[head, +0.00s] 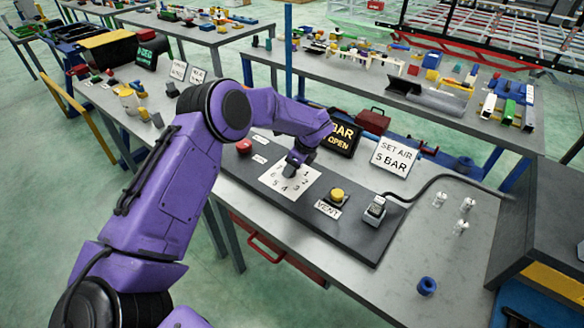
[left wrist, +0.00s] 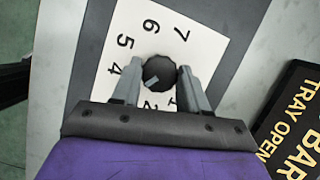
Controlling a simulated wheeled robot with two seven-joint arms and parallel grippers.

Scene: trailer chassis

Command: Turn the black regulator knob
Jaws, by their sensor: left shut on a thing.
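The black regulator knob (left wrist: 158,72) sits on a white dial card (head: 270,184) with numbers, fixed on a dark panel (head: 340,233). In the left wrist view a pale pointer mark on the knob lies toward the lower left, between the 4 and the 2. My left gripper (head: 292,168) is over the card in the head view and hides the knob there. In the left wrist view its two fingers (left wrist: 160,80) stand on either side of the knob and are shut on it. My right gripper is not in view.
A red button (head: 244,146) is left of the card. A yellow vent button (head: 337,194) and a small gauge block (head: 375,208) with a black hose are right of it.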

